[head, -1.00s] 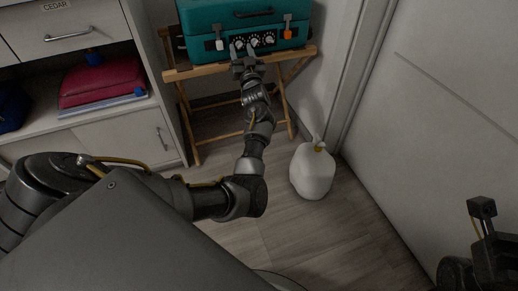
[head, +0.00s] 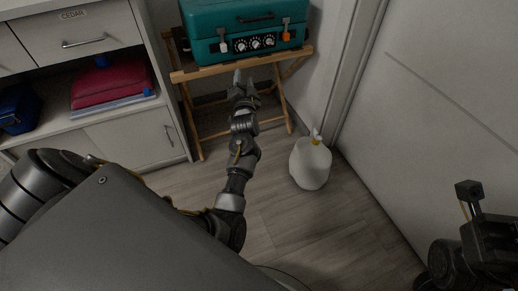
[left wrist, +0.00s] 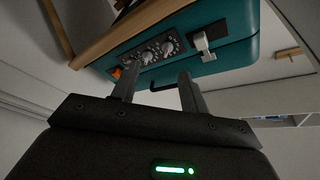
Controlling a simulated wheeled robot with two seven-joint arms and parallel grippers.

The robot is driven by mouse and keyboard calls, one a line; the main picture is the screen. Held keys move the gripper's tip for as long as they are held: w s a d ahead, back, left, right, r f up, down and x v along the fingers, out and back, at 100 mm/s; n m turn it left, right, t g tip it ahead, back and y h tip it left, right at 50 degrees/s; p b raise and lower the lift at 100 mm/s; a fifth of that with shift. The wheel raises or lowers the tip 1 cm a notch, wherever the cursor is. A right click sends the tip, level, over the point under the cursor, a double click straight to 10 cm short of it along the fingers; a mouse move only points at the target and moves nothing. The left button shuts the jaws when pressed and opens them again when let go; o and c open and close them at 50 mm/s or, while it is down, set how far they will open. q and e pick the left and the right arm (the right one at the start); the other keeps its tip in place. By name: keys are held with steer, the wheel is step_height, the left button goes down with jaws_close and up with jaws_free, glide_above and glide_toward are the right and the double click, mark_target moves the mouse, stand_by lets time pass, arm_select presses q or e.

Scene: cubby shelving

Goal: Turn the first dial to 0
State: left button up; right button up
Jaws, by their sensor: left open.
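A teal case (head: 275,22) stands on a wooden stand, with a dark panel of three dials on its front. The leftmost dial (head: 241,45) in the head view is the one nearest the white latch; it also shows in the left wrist view (left wrist: 167,47). The middle dial (head: 256,43) and right dial (head: 269,41) are beside it. Their pointer settings are too small to read. My left gripper (head: 245,78) is open and empty, below and in front of the panel, apart from the dials. My right gripper (head: 472,195) shows partly at the right; its jaw state is unclear.
The wooden stand (head: 190,74) holds the case. A white jug (head: 310,166) stands on the floor. A cabinet (head: 122,140) stands left, a pale door (head: 430,100) right.

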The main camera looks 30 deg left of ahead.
arm_select(q)
steer(key=d+f+m+g+h+p, duration=0.1)
steer(key=d+f+m+h+p, duration=0.1)
steer(key=d+f+h+p, duration=0.55)
steer(key=s+d+f+g+h+p, duration=0.2)
steer(key=s+d+f+p, duration=0.4)
steer(key=s+f, duration=0.3)
steer(key=shift+s+d+f+g+p, duration=0.25)
steer(key=shift+f+g+p, duration=0.6)
steer(key=shift+f, duration=1)
